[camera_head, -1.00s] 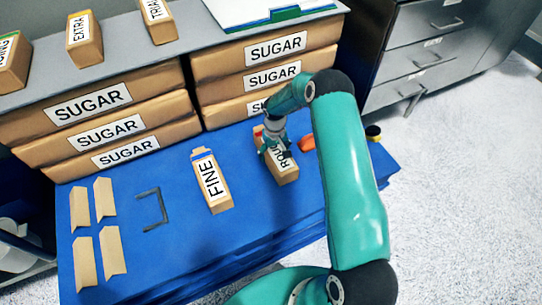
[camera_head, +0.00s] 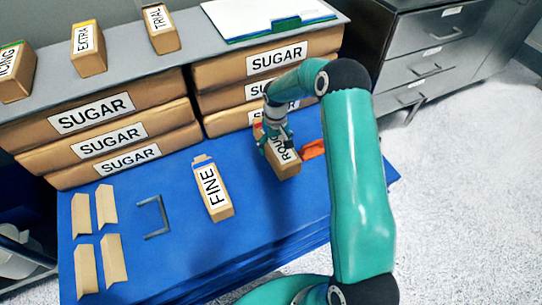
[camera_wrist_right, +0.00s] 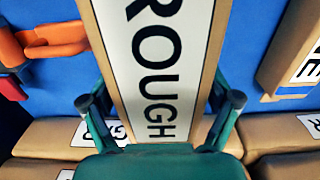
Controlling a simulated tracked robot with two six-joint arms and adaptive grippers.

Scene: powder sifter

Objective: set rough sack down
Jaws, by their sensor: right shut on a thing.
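The rough sack (camera_head: 286,164) is a brown upright packet with a white label, over the right part of the blue table (camera_head: 250,233) in the head view. My right gripper (camera_head: 277,140) is shut on it, with a finger on each side. In the right wrist view the sack (camera_wrist_right: 165,65) fills the middle, its label reading ROUGH. Whether its base touches the table is hard to tell. My left gripper is not in view.
The FINE sack (camera_head: 212,187) stands to the left of the rough sack. An orange thing (camera_head: 313,150) lies just right of it. Stacked SUGAR sacks (camera_head: 101,148) line the back. A dark bracket (camera_head: 153,216) and several tan pieces (camera_head: 82,214) lie at the left.

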